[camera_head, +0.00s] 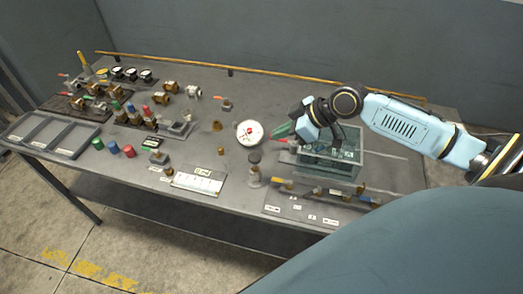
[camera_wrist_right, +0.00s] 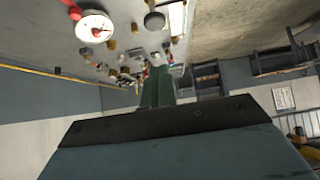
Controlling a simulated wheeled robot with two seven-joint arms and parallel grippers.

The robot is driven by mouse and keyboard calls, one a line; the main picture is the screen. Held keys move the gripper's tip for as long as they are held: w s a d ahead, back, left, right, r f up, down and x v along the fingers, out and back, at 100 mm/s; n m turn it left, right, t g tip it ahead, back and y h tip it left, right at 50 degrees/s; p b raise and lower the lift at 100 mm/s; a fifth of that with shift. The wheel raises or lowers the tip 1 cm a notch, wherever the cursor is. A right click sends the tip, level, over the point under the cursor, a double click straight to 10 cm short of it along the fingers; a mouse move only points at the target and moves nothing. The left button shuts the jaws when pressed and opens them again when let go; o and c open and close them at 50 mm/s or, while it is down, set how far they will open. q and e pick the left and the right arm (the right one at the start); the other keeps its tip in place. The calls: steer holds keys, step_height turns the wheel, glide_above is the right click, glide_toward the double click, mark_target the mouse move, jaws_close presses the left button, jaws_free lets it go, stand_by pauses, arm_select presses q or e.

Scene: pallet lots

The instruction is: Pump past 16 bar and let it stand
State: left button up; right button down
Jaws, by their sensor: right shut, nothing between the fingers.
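A round white pressure gauge (camera_head: 249,133) stands near the middle of the bench; it also shows at the top left of the wrist view (camera_wrist_right: 95,26). Its reading is too small to tell. A short post with a dark round knob (camera_head: 255,158) stands in front of the gauge, and the knob shows in the wrist view (camera_wrist_right: 154,20). I cannot tell which part is the pump handle. My right gripper (camera_head: 281,131) has green fingers, shut and empty, just right of the gauge and apart from it. The fingers show in the wrist view too (camera_wrist_right: 157,85). My left gripper is out of view.
A clear glass tank (camera_head: 330,165) sits under my right wrist. A plate with brass fittings (camera_head: 300,204) lies at the front right. A grey tray (camera_head: 50,137) and several valves crowd the left. A yellow rail (camera_head: 190,66) runs along the back edge.

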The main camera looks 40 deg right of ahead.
glide_above(252, 156)
steer(key=s+d, duration=0.2)
step_height(252, 156, down, 5)
steer(key=shift+s+a+p, duration=0.1)
steer(key=shift+a+p, duration=0.05)
steer(key=shift+p, duration=0.2)
step_height(252, 156, down, 3)
steer(key=shift+r, duration=0.15)
steer(key=shift+f, duration=0.75)
steer(key=f+b, duration=0.1)
steer(key=f, duration=0.1)
steer(key=f+b, duration=0.1)
steer(key=shift+s+f+b, duration=0.2)
steer(key=shift+f+b, duration=0.15)
steer(key=shift+b, duration=0.05)
